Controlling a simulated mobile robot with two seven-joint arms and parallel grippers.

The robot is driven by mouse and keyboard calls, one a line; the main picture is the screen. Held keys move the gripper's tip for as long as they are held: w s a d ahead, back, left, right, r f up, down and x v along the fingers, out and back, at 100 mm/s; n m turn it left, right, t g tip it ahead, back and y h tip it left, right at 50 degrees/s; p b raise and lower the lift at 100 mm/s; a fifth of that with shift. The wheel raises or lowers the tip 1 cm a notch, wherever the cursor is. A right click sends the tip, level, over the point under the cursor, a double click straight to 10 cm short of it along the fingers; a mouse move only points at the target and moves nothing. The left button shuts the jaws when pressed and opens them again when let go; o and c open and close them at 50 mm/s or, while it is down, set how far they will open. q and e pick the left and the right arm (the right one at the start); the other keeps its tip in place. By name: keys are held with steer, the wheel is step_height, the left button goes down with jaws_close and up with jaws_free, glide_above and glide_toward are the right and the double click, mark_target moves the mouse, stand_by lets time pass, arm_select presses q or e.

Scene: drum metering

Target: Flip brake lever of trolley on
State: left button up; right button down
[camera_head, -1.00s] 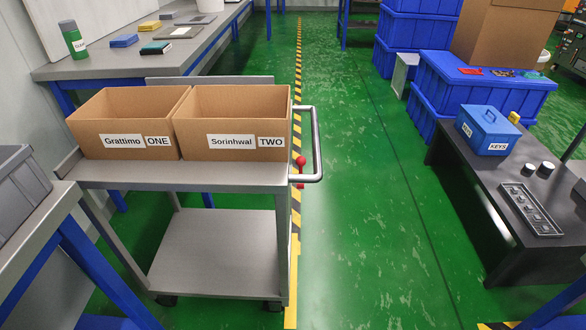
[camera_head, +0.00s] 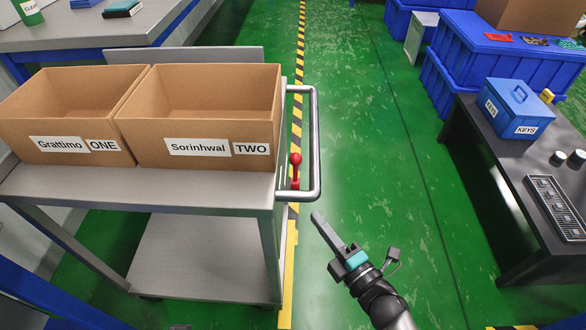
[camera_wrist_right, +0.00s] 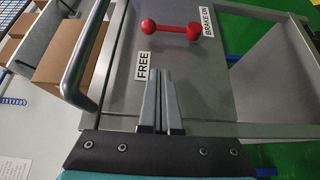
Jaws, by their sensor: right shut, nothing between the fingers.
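The grey trolley (camera_head: 235,196) stands at the left in the head view, with a tubular handle (camera_head: 315,140) on its right end. The red brake lever (camera_head: 296,165) is on that end, inside the handle. In the right wrist view the lever (camera_wrist_right: 172,29) lies across the panel, its rounded ball near the FREE label (camera_wrist_right: 144,65) and its other thick end near the BRAKE ON label (camera_wrist_right: 207,22). My right gripper (camera_head: 317,217) is shut and empty, right of and below the lever, apart from it. Its fingers (camera_wrist_right: 160,75) point towards the panel. My left gripper is out of view.
Two cardboard boxes, ONE (camera_head: 60,115) and TWO (camera_head: 200,115), sit on the trolley top. A dark table (camera_head: 490,170) with a blue KEYS box (camera_head: 515,112) stands at right. Green floor (camera_head: 380,130) is free between them.

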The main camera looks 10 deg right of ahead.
stand_by(0.3)
arm_select(q)
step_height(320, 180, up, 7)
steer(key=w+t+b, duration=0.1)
steer(key=b, duration=0.2)
arm_select(e)
glide_above(298, 183)
steer(key=s, duration=0.3)
steer(key=shift+a, duration=0.25)
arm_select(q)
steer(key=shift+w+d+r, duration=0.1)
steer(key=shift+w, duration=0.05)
arm_select(e)
steer(key=shift+r, duration=0.1)
